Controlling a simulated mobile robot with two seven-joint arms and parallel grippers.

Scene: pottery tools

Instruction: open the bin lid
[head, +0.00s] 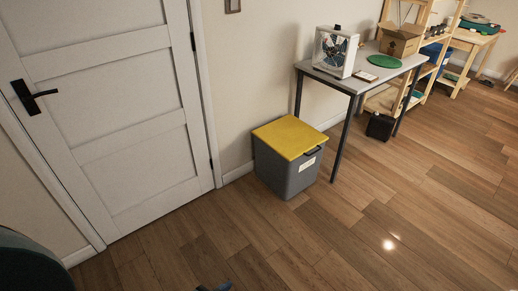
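A grey bin (287,176) with a flat yellow lid (290,138) stands on the wooden floor against the wall. The lid lies shut on top of the bin. A dark handle (313,150) sticks out at the lid's right front edge, above a white label (307,164) on the bin's side.
A white door (105,105) with a black handle is at left. A grey table (362,80) beside the bin bears a fan (335,52), a green disc (384,61) and a cardboard box (400,40). Wooden shelving stands beyond. The floor (310,240) before the bin is clear.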

